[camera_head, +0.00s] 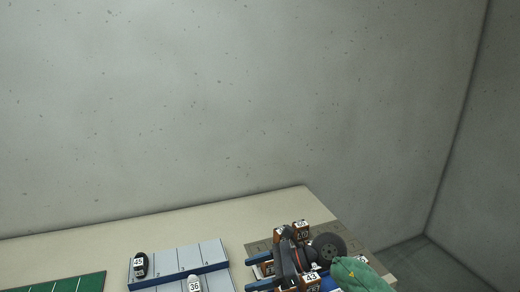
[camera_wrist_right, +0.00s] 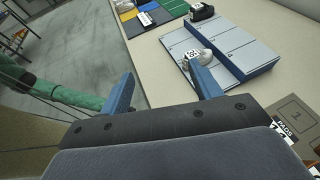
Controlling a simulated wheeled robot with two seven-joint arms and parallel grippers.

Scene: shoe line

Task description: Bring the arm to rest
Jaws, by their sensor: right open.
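My right gripper (camera_head: 256,271) is in the lower right of the head view, above the table, partly covered by my own arm. In the right wrist view its two blue fingers (camera_wrist_right: 163,87) stand apart with nothing between them. The table top (camera_head: 270,205) lies below. A grey rack with a blue divider (camera_head: 205,271) is left of the gripper; a black shoe (camera_head: 141,262) and a pale shoe (camera_head: 194,281) with number tags sit on it. Both the pale shoe (camera_wrist_right: 197,62) and the black shoe (camera_wrist_right: 201,12) also show in the right wrist view. My left gripper is not in view.
A green mat (camera_head: 78,284) lies at lower left. A concrete wall (camera_head: 230,100) rises behind the table. The table strip behind the rack is clear.

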